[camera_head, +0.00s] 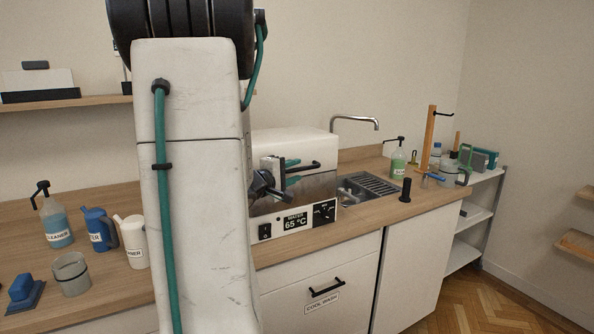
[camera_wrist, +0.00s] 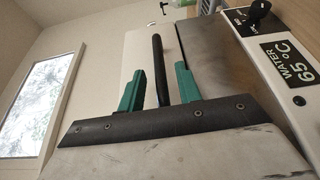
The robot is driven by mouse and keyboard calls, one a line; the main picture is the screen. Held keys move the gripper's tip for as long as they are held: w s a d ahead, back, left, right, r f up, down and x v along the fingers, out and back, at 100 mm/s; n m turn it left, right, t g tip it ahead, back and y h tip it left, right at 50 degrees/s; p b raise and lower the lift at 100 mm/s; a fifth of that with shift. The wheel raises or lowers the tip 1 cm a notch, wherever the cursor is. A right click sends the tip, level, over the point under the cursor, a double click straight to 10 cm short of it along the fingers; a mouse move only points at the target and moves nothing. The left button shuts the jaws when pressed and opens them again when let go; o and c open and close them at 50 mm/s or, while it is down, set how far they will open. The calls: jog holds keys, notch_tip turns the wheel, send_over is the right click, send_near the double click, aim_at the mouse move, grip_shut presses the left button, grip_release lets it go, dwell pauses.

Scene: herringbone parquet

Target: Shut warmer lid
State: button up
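The warmer (camera_head: 300,214) stands on the counter behind my arm, with a "65 °C" display on its front. Its white lid (camera_head: 300,140) is partly hidden by my arm; I cannot tell how far it stands open. A black bar handle (camera_head: 309,167) sticks out from the lid. My gripper (camera_head: 291,172) is at the handle, with its green fingers apart. In the wrist view, the handle (camera_wrist: 157,45) lies between the two fingers of my gripper (camera_wrist: 157,71), with a visible gap on each side.
A sink (camera_head: 365,188) with a tap is right of the warmer. A green-labelled bottle (camera_head: 398,164) and a black cylinder (camera_head: 405,190) stand near it. Left are a blue cleaner bottle (camera_head: 56,224), a blue jug (camera_head: 98,229), a white jug (camera_head: 134,240) and a grey cup (camera_head: 71,275).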

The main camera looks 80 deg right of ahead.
jog(key=v, duration=0.5)
jog(key=shift+w+a, duration=0.2)
jog(key=shift+a, duration=0.1)
jog(key=s+a+f+m+y, duration=0.1)
jog(key=a+f+y, duration=0.1)
jog(key=a+y, duration=0.25)
jog(key=a+f+m+y, duration=0.1)
jog(key=a+f+y, duration=0.2)
jog(key=a, duration=0.3)
jog(key=w+a+f+n+t+y, duration=0.1)
jog(key=w+a+n+t+y, duration=0.15)
jog(key=w+a, duration=0.65)
jog(key=w+a+f+n+t+y, duration=0.15)
jog(key=w+a+t, duration=0.3)
jog(key=a, duration=0.85)
jog(key=w+a+r+n+t+y, duration=0.1)
jog(key=w+a+r+n+t, duration=0.1)
jog(key=a, duration=0.6)
jog(key=w+a+r+n+t+y, duration=0.1)
jog(key=w+a+n+t+y, duration=0.1)
jog(key=a, duration=0.6)
jog(key=shift+a+r, duration=0.4)
